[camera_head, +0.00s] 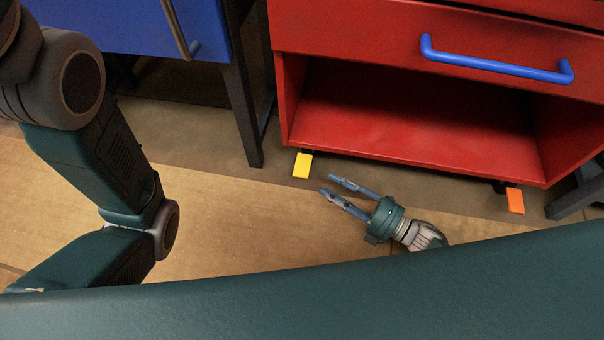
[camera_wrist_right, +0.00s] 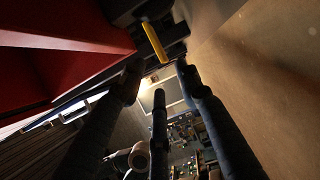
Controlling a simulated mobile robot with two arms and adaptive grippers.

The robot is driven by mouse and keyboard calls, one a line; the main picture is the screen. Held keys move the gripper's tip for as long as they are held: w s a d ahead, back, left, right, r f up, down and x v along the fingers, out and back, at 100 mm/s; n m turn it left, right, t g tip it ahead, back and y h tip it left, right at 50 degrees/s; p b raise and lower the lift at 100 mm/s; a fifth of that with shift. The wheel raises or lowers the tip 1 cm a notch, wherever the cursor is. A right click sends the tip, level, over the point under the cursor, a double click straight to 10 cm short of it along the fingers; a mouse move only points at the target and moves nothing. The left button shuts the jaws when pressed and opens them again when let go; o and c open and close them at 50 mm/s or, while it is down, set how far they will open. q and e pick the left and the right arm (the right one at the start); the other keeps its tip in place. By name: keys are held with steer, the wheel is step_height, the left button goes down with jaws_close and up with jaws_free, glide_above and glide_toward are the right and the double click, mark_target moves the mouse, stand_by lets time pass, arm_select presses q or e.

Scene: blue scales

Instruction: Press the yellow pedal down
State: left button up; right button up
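The yellow pedal (camera_head: 303,165) sticks out at the lower left corner of the red cabinet (camera_head: 400,120), near the floor. It also shows as a thin yellow bar in the right wrist view (camera_wrist_right: 155,42), ahead of the fingers. My right gripper (camera_head: 329,186) is a little to the right of the pedal and nearer to me, pointing left towards it. Its fingers are apart with nothing between them, and no contact with the pedal shows. My left arm comes in at the left, but its gripper is out of view.
An orange pedal (camera_head: 515,201) sits at the cabinet's lower right corner. The cabinet has a blue handle (camera_head: 497,64) and an open lower shelf. A blue drawer unit (camera_head: 140,28) with a dark leg (camera_head: 241,115) stands to the left. The wooden floor (camera_head: 240,220) before the yellow pedal is clear.

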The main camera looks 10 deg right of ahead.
mark_target(306, 174)
steer(key=b+x, duration=0.2)
steer(key=x, duration=0.5)
steer(key=shift+w+a+f+b, duration=0.1)
steer(key=shift+w+a+b, duration=0.05)
steer(key=shift+b, duration=0.25)
steer(key=shift+w+a, duration=0.4)
steer(key=shift+a, duration=0.05)
jaws_close()
